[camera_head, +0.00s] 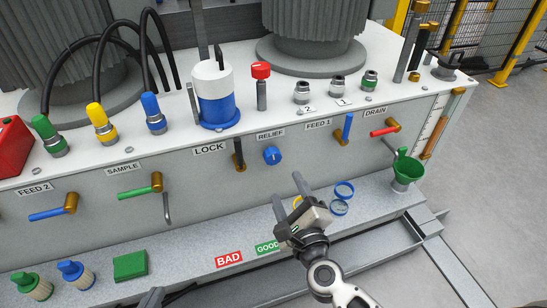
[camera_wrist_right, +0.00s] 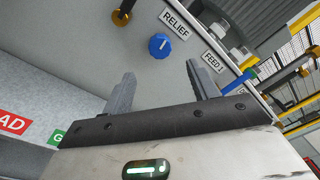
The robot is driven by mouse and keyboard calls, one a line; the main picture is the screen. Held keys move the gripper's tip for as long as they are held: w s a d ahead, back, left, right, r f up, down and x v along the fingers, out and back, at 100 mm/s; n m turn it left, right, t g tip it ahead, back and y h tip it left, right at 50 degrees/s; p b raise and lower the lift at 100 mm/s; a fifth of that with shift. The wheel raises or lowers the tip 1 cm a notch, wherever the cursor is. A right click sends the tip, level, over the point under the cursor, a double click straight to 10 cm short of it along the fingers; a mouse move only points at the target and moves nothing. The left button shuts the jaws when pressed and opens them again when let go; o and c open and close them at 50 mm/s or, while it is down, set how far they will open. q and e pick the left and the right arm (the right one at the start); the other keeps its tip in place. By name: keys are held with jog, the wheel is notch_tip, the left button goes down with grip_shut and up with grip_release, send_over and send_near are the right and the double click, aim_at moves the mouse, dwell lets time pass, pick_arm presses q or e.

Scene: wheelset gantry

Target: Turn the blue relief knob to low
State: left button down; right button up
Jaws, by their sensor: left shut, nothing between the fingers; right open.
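The blue relief knob (camera_head: 272,155) is on the grey front panel, below the RELIEF label (camera_head: 270,134). The knob also shows in the right wrist view (camera_wrist_right: 159,46), with a small white mark on its face. My right gripper (camera_head: 289,197) is open and empty, below and slightly right of the knob, apart from it. In the wrist view its two fingers (camera_wrist_right: 161,88) stand apart, with the knob beyond and between them. My left gripper (camera_head: 151,298) shows only as a dark tip at the bottom edge; it is shut and far from the knob.
A dark lever (camera_head: 238,155) under LOCK is just left of the knob. A blue-handled valve (camera_head: 347,128) is to its right. Blue rings (camera_head: 344,190) lie on the ledge beside my right gripper, near a green funnel (camera_head: 407,170). A green block (camera_head: 130,265) sits left.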

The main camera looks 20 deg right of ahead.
aim_at(274, 160)
jog(key=w, duration=1.1)
jog(key=c, duration=1)
